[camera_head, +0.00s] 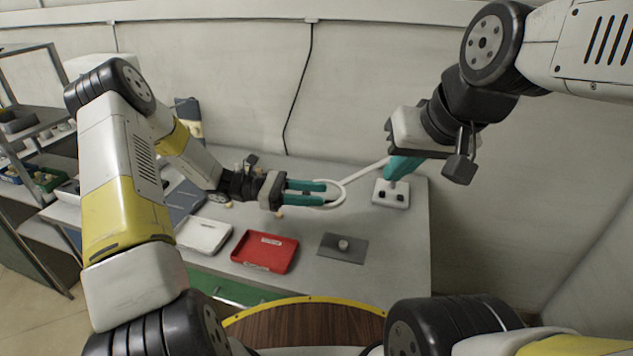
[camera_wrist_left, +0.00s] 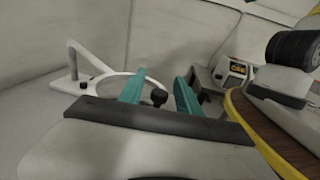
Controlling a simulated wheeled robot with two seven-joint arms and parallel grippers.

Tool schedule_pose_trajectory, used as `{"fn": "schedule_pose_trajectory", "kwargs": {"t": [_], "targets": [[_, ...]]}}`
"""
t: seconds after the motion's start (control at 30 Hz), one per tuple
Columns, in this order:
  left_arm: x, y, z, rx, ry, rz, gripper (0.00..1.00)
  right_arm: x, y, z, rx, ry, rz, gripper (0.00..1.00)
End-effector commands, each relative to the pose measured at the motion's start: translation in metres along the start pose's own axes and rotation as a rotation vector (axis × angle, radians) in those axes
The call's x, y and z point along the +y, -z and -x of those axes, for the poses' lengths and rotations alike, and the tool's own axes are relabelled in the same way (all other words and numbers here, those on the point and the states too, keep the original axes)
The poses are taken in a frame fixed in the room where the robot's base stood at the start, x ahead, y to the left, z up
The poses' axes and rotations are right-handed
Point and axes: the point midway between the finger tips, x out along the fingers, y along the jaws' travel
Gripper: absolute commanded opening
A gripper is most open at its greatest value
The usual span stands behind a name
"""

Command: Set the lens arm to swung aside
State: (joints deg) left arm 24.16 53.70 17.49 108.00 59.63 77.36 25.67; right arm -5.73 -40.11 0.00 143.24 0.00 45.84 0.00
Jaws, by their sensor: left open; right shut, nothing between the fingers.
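The lens arm (camera_head: 362,172) is a thin white bar with a white ring (camera_head: 343,193) at its left end. It runs from a white base (camera_head: 391,194) with two dark knobs. The ring also shows in the left wrist view (camera_wrist_left: 98,85), with a small black knob (camera_wrist_left: 158,97) at its side. My left gripper (camera_head: 324,193) is open at the ring's left side; in the left wrist view its teal fingers (camera_wrist_left: 158,90) stand either side of the knob. Contact cannot be told. My right gripper (camera_head: 390,175) is shut and empty, above the base, partly hiding the lens arm's root.
Shelving (camera_head: 35,150) stands at the left. The table's right front is clear.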

Motion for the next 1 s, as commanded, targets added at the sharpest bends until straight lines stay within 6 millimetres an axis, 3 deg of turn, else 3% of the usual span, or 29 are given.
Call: {"fn": "schedule_pose_trajectory", "kwargs": {"t": [0.13, 0.4, 0.6, 1.0], "targets": [[0.0, -0.0002, -0.0104, -0.001, 0.0, -0.001, 0.4, 0.0, 0.0, 0.0, 0.0, 0.0, 0.0, 0.0], [0.0, 0.0, -0.0118, 0.0, -0.001, -0.001, 0.4, 0.0, 0.0, 0.0, 0.0, 0.0, 0.0, 0.0], [0.0, 0.0, -0.0116, 0.0, -0.001, -0.001, 0.01, 0.0, 0.0, 0.0, 0.0, 0.0, 0.0, 0.0], [0.0001, 0.0, -0.0114, 0.001, -0.001, -0.001, 0.0, 0.0, 0.0, 0.0, 0.0, 0.0, 0.0, 0.0]]}}
